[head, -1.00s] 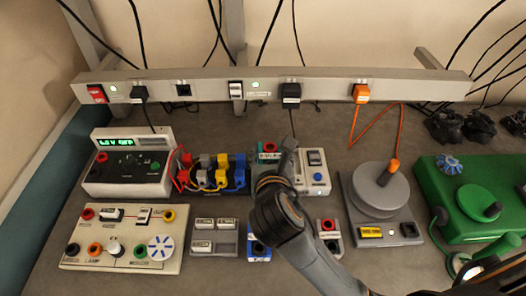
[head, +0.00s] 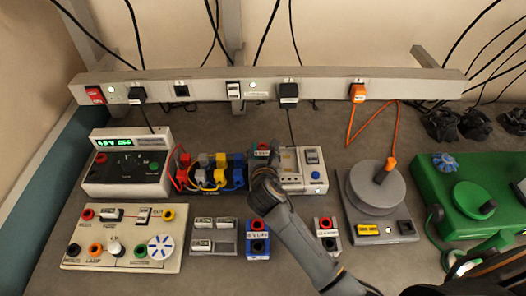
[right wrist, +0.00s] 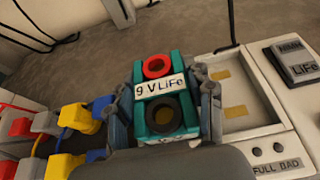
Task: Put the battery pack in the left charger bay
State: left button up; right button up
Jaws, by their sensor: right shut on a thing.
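The battery pack (right wrist: 161,95) is a teal block labelled "9 V LiFe" with a red and a black terminal ring. My right gripper (right wrist: 165,105) is shut on it, one finger on each side. In the head view the pack (head: 262,151) is partly hidden behind my right gripper (head: 263,170). The white charger (head: 315,179) stands right of the pack. An empty bay with tan strips (right wrist: 236,111) shows just right of the pack in the right wrist view. The pack's underside is hidden, so I cannot tell whether it touches the charger. My left gripper is out of view.
A connector block with coloured plugs (head: 210,172) stands close left of the pack. A blue pack (head: 258,243), a red-and-grey pack (head: 327,236) and a grey tray (head: 227,245) lie nearer the front. A black cable (head: 291,125) runs down to the charger.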

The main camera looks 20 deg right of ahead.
jog(key=o, duration=1.5)
jog(key=shift+c, duration=0.2)
jog(key=v, duration=1.2)
jog(key=shift+b, duration=0.45)
jog(key=shift+s+f, duration=0.1)
